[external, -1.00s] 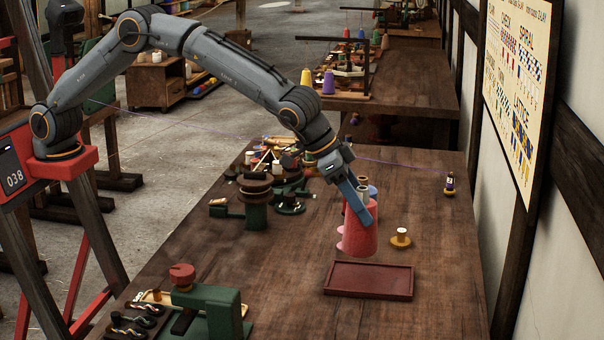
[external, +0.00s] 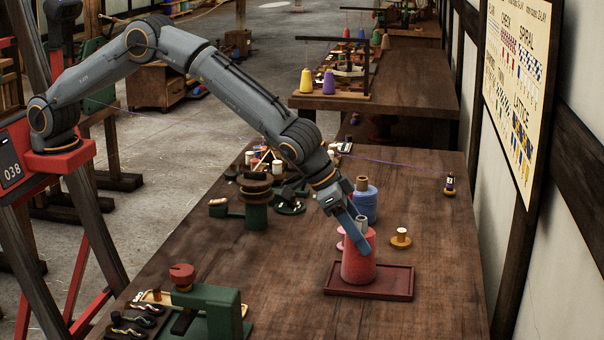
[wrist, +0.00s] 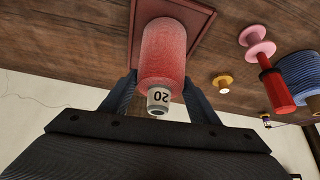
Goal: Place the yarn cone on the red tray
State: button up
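The yarn cone (external: 354,267) is pinkish red with a pale top end marked 20. It is upright over the red tray (external: 400,285), with its base inside the rim. I cannot tell whether the base touches the tray floor or is just above it. My gripper (external: 361,245) reaches down from the upper left with its fingers around the upper part of the cone. In the wrist view the cone (wrist: 162,50) sits between both fingers of my gripper (wrist: 160,84), which are shut on it. The tray (wrist: 196,30) shows behind it.
A blue spool (external: 365,203) stands behind the cone, with a red, pink-flanged spool (wrist: 274,85) beside it in the wrist view. A small yellow spool (external: 401,238) is to the right. A green clamp (external: 212,310) is front left. The table's front right is clear.

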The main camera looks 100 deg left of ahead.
jog(key=o, duration=0.4)
jog(key=shift+r, duration=0.25)
jog(key=a+b+v, duration=0.1)
jog(key=b+v, duration=0.1)
jog(key=v, duration=1)
jog(key=s+a+f+g, duration=0.2)
jog(key=s+a+f, duration=0.1)
jog(key=s, duration=1.2)
jog(key=s+a+f+m+g, duration=0.1)
jog(key=s+a, duration=0.4)
jog(key=s, duration=1)
jog(key=s+a+f+g+h, duration=0.1)
jog(key=s+a+f, duration=0.3)
jog(key=s, duration=1.2)
jog(key=shift+f+m+g, duration=0.3)
jog(key=shift+f+g, duration=0.35)
jog(key=shift+g, duration=0.25)
